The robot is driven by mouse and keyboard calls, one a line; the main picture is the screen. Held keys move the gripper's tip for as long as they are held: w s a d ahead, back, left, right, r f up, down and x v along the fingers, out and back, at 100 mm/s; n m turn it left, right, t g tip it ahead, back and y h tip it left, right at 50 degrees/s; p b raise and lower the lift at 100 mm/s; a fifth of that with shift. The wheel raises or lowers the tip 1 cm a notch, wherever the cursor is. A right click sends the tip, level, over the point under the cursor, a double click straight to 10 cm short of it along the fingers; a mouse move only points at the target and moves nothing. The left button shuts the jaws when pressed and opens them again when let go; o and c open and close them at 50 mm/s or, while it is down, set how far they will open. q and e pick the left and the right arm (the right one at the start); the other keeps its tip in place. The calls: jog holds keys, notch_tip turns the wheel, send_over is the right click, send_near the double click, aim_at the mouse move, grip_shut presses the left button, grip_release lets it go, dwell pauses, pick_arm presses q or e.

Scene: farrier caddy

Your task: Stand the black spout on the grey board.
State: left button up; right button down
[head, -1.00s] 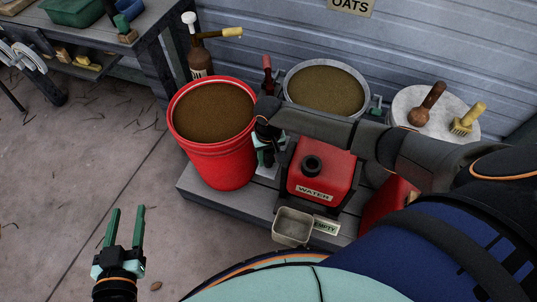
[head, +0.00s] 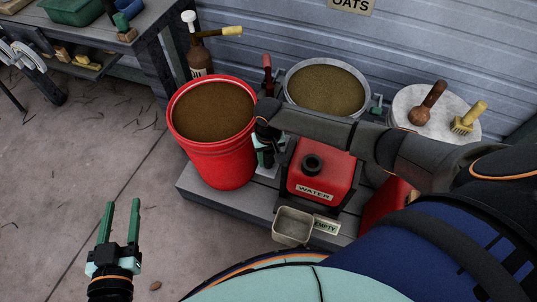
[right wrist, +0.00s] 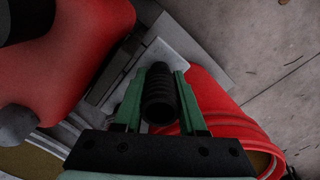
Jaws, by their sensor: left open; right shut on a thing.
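The black spout (right wrist: 159,92) is a ribbed tube seen nearly end-on in the right wrist view. My right gripper (right wrist: 154,82) is shut on it, with a green finger on each side. A light grey board (right wrist: 182,48) shows just beyond the spout; I cannot tell whether the spout touches it. In the head view the right gripper (head: 266,152) points down between the red bucket and the red water can, and my forearm hides much of that spot. The board shows there as a pale patch (head: 267,171). My left gripper (head: 120,222) is open and empty over the floor.
The red bucket (head: 222,165) stands close left of the right gripper, the red water can (head: 318,178) close right. A small tray (head: 292,226) and an EMPTY label (head: 326,226) sit at the platform's front. A grain tub (head: 326,88) and bottle (head: 200,60) stand behind.

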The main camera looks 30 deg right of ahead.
jog(key=shift+f, duration=0.35)
jog(key=shift+c, duration=1.9)
grip_release()
